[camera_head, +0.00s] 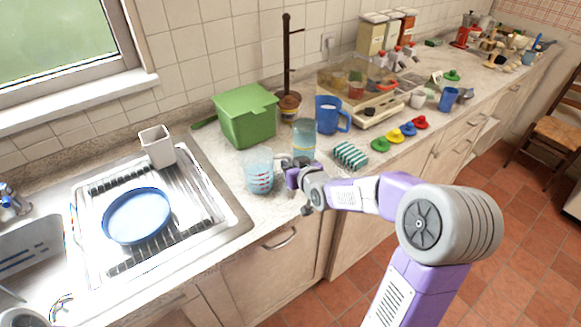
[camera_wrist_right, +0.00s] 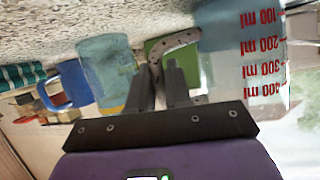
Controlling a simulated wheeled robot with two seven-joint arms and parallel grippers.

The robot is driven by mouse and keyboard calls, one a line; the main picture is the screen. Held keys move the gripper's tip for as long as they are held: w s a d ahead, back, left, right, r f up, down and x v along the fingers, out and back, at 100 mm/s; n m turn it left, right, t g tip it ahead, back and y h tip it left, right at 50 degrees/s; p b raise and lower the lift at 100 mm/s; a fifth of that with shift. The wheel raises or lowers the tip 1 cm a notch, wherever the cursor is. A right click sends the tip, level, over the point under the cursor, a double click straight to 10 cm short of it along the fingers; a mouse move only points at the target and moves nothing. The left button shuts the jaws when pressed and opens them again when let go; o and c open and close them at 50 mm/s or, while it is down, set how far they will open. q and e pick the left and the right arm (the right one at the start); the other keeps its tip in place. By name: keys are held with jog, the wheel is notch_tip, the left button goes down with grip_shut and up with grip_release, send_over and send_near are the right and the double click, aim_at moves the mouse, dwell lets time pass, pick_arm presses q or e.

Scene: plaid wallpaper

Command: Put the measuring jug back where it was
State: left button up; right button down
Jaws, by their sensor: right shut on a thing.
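The clear measuring jug (camera_head: 259,172) with red markings is upright in the head view, at the front of the counter beside the sink. My right gripper (camera_head: 294,174) is at its right side. In the right wrist view the jug (camera_wrist_right: 243,60) fills the upper right, its red ml scale readable and upside down. The fingers (camera_wrist_right: 165,85) there are shut on its curved handle (camera_wrist_right: 174,42). Whether the jug's base touches the counter cannot be told. My left gripper is not in view.
A bluish clear container (camera_head: 303,142) stands close behind my right gripper. A green lidded box (camera_head: 247,115), a blue mug (camera_head: 328,116) and a striped sponge (camera_head: 350,155) are nearby. The sink drainer (camera_head: 188,205) with a blue-rimmed bowl (camera_head: 137,215) lies left.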

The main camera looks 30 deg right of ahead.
jog(key=shift+r, duration=0.1)
jog(key=c, duration=1.5)
grip_release()
jog(key=shift+f, duration=0.2)
jog(key=o, duration=0.4)
jog(key=shift+o, duration=0.2)
jog(key=shift+s+r, duration=0.15)
jog(key=shift+r, duration=0.2)
jog(key=d+p+v, duration=0.1)
jog(key=p+v, duration=0.1)
jog(key=v, duration=0.9)
jog(key=shift+s+a, duration=0.3)
jog(key=shift+a, duration=0.2)
